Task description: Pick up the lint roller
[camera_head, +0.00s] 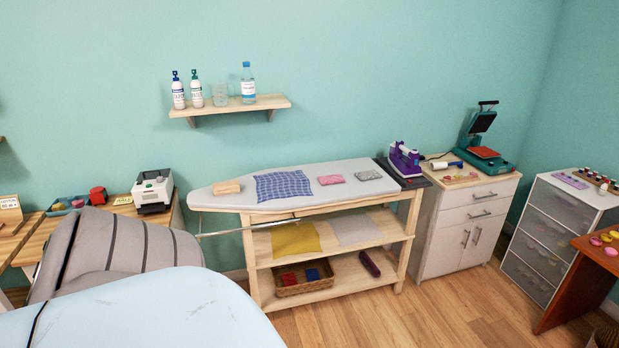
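What looks like the lint roller (440,165), a small white roll with a dark blue handle, lies on top of the white cabinet (450,233) at the right. It is between the purple iron (404,158) and the green heat press (483,140). It is small in the view, so its details are hard to make out. Neither of my grippers shows in the head view.
An ironing board (220,199) with folded cloths stands left of the cabinet. A drawer unit (545,235) and brown table (577,285) are at the right. Wooden floor (400,325) is open in front. A grey padded shape (130,240) and pale blue surface (160,315) fill the lower left.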

